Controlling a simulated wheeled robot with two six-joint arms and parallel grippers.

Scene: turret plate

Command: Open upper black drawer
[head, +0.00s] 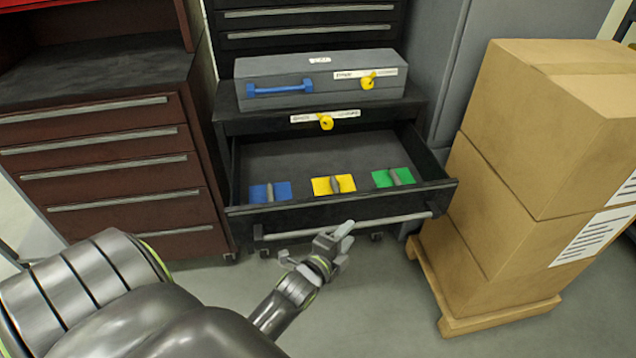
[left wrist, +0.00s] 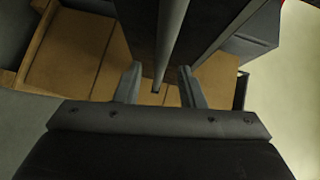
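The upper black drawer (head: 345,202) of the black cabinet is pulled well out. Blue (head: 270,192), yellow (head: 333,185) and green (head: 393,177) pads with grey pieces on them lie inside. A long grey bar handle (head: 300,232) runs across its front, and it also shows in the left wrist view (left wrist: 172,35). My left gripper (head: 335,237) is at the drawer front, by the handle's right half. In the left wrist view its fingers (left wrist: 159,75) stand apart, with the bar's end appearing between them and gaps on both sides. My right gripper is not in view.
A grey case (head: 315,80) with a blue handle and yellow lock sits on the cabinet above the drawer. Stacked cardboard boxes (head: 530,150) on a pallet (head: 500,318) stand close on the right. A dark red drawer cabinet (head: 100,160) stands left. Some floor is clear in front.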

